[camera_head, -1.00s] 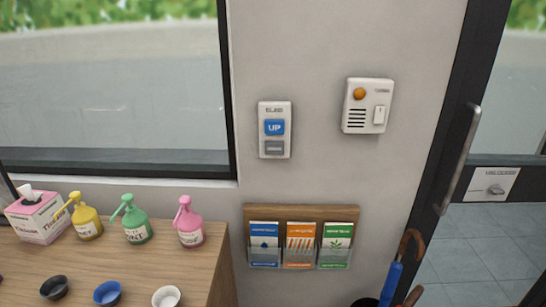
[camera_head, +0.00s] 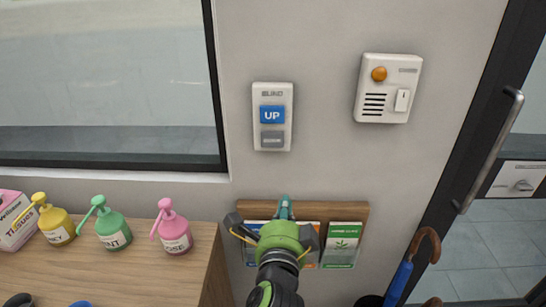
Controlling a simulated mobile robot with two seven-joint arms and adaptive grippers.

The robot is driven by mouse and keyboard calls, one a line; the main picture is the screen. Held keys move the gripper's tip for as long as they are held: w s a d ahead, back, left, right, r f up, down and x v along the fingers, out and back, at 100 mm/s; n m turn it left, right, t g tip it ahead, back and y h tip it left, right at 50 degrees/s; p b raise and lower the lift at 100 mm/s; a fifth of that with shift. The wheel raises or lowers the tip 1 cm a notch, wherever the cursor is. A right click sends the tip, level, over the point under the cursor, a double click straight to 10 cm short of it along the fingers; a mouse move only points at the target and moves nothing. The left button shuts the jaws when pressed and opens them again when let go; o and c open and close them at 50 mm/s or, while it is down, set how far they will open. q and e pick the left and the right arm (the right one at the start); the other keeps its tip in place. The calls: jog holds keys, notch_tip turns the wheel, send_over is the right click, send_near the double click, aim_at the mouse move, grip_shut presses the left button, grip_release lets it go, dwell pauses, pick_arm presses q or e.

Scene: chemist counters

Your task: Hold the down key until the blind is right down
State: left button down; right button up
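The blind switch (camera_head: 272,92) is a white upright plate on the wall, right of the window. It has a blue UP key (camera_head: 272,115) and below it a grey key (camera_head: 272,140) whose lettering is too small to read. Both keys are uncovered. My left gripper (camera_head: 285,208), green and dark, points at the wall below the switch, in front of the leaflet rack and apart from the keys. I see it from behind, so its finger opening is unclear. The window pane (camera_head: 105,80) shows grey ground outside; no blind shows in the visible part. My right gripper is out of view.
A white intercom-like box (camera_head: 388,88) with an orange button is on the wall right of the switch. The leaflet rack (camera_head: 352,210) is below. Pump bottles (camera_head: 174,230) and a tissue box (camera_head: 14,222) stand on a wooden counter (camera_head: 190,272). A door handle (camera_head: 490,150) is at right.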

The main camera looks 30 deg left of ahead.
aim_at(273, 143)
pick_arm(q)
notch_tip(273, 143, up, 5)
jog(key=s+a+n+y, duration=0.1)
jog(key=s+a, duration=0.1)
jog(key=shift+a, duration=0.15)
jog(key=p+x, duration=0.1)
jog(key=x, duration=0.3)
jog(key=p+x, duration=0.2)
jog(key=x, duration=0.2)
jog(key=r+p+x, duration=0.1)
jog(key=x, duration=0.3)
jog(key=shift+w+a, duration=0.2)
jog(key=shift+w+a+f+p, duration=0.15)
jog(key=shift+w+a+p, duration=0.15)
jog(key=shift+w, duration=0.3)
